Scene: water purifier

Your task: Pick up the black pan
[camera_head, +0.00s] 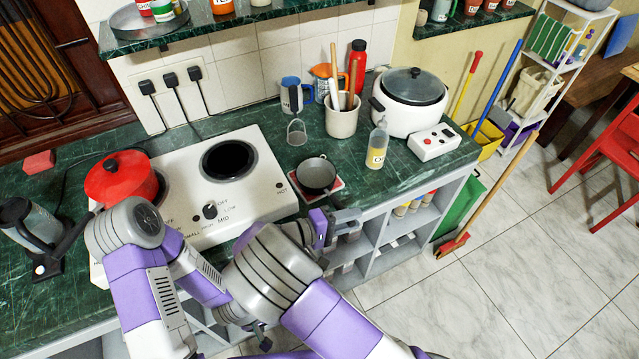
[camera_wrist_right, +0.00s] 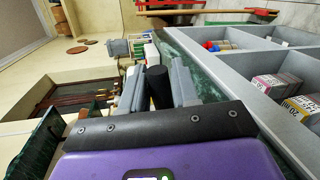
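The black pan (camera_head: 316,175) is small and round. It sits upright on a red and white mat (camera_head: 331,190) near the counter's front edge, right of the stove. My right gripper (camera_head: 347,222) is just in front of it, at the counter edge. In the right wrist view, a black cylinder that looks like the pan's handle (camera_wrist_right: 158,88) stands between the two grey fingers of my right gripper (camera_wrist_right: 158,80). Narrow gaps seem to show beside it, so the fingers look open around it. In the head view my arm hides the handle. My left gripper cannot be made out.
The stove (camera_head: 255,185) lies left of the pan, with a red pot (camera_head: 120,178) on it. Behind are a utensil holder (camera_head: 342,118), an oil bottle (camera_head: 378,145) and a white cooker (camera_head: 410,105). Open shelves (camera_head: 375,235) lie below the counter.

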